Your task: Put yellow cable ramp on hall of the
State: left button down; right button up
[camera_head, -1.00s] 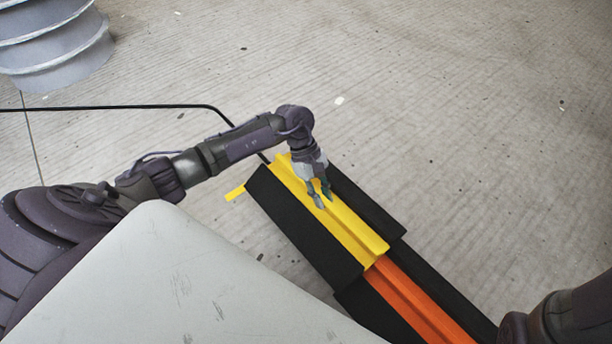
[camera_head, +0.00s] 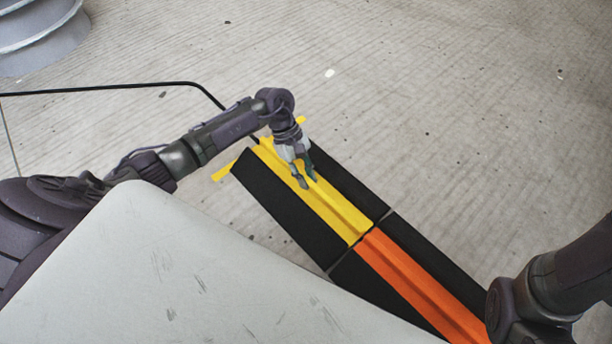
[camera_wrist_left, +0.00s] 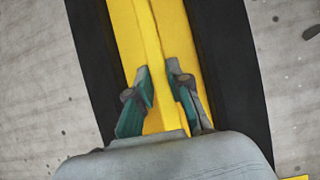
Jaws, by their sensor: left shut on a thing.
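The yellow cable ramp (camera_head: 335,213), with black sloping sides, lies in line with an orange cable ramp (camera_head: 405,272) in the head view. Their facing ends nearly meet, with a thin dark seam between them. My left gripper (camera_head: 308,183) is over the far half of the yellow ramp. In the left wrist view, its two fingers (camera_wrist_left: 161,95) are shut on the raised yellow middle strip (camera_wrist_left: 135,50), one on each side. The fingers hide a little of the strip. My right arm shows at the lower right, but its gripper is out of view.
Yellow floor tape (camera_head: 224,172) shows beside the yellow ramp's far end. A black cable (camera_head: 130,87) runs across the floor to that end. A grey ribbed cylinder (camera_head: 40,35) stands at the top left. The concrete floor (camera_head: 470,120) to the right is clear.

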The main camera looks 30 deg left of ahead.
pick_arm(q)
jog(key=c, duration=1.1)
grip_release()
jog(key=p+v, duration=0.6)
jog(key=v, duration=0.4)
jog(key=shift+a+r, duration=0.1)
jog(key=shift+r, duration=0.25)
jog(key=shift+w+a+r+p, duration=0.15)
jog(key=shift+a+r+p, duration=0.25)
jog(key=shift+r, duration=0.15)
